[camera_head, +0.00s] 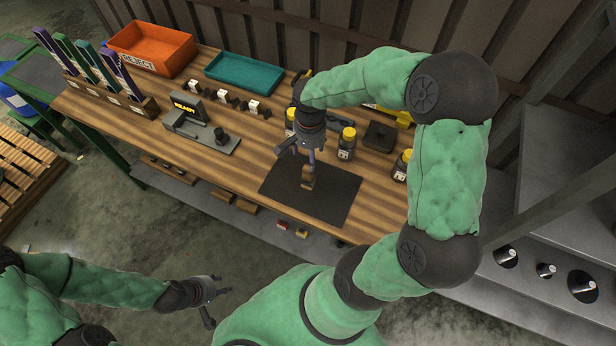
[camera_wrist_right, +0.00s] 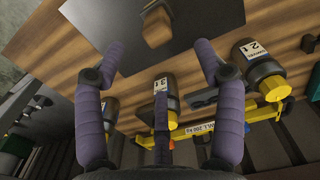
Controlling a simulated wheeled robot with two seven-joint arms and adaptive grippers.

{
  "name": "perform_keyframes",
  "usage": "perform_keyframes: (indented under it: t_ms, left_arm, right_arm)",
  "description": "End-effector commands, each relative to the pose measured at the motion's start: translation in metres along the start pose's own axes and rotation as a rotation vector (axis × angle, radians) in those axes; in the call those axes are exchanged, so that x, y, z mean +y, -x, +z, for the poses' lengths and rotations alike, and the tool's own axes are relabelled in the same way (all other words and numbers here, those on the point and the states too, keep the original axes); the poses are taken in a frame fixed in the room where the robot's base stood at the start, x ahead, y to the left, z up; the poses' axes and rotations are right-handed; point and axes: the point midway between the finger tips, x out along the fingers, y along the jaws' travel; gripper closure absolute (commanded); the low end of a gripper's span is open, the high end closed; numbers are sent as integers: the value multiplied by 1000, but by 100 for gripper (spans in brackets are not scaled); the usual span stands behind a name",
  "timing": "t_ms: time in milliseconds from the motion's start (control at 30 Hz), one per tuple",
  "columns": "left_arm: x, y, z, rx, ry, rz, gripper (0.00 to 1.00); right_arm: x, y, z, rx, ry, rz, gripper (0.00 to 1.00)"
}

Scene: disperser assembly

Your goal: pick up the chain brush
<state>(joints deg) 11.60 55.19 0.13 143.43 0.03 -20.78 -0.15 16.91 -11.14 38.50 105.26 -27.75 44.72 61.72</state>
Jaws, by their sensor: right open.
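A small wooden brush-like block (camera_head: 308,182), which I take to be the chain brush, rests on the dark mat (camera_head: 333,203) on the bench. In the right wrist view the block (camera_wrist_right: 156,26) lies on the mat near the top edge, beyond the fingertips. Its bristles cannot be made out. My right gripper (camera_head: 304,158) is open above the mat's back edge, close to the block in the head view. In its own view the fingers (camera_wrist_right: 161,58) are wide apart with nothing held between them. My left gripper (camera_head: 217,300) is open and empty, low in front of the bench.
Yellow-capped bottles stand behind the mat, one (camera_head: 346,144) near my right gripper; another (camera_wrist_right: 258,60) shows in the wrist view. A dark square block (camera_head: 380,136), a grey scale (camera_head: 201,130), a teal tray (camera_head: 257,73) and an orange reject bin (camera_head: 151,46) are also on the bench.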

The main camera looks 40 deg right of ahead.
Motion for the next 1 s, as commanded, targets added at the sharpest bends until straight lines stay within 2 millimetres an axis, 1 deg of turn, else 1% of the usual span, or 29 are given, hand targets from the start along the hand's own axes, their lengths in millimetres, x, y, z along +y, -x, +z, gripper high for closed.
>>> perform_keyframes:
  t_ms: [33,100,200,300,433,700,1000]
  left_arm:
    - [-4,-12,0,0,0,0,60]
    - [-8,-24,-1,-1,0,0,60]
    - [-13,-37,-1,-1,0,0,60]
    - [-16,-44,-1,-1,0,0,60]
    - [-17,-46,-1,-1,0,0,60]
    - [-19,-54,-2,0,0,0,60]
    - [-20,-57,-2,-1,0,0,60]
  right_arm:
    - [0,-10,1,-1,2,1,29]
    - [1,-18,2,-2,4,2,29]
    - [1,-26,4,-2,6,2,29]
    - [2,-30,4,-1,7,2,29]
    - [2,-39,5,-3,7,3,29]
    - [2,-76,6,-3,8,4,29]
    - [1,-92,6,-2,6,2,29]
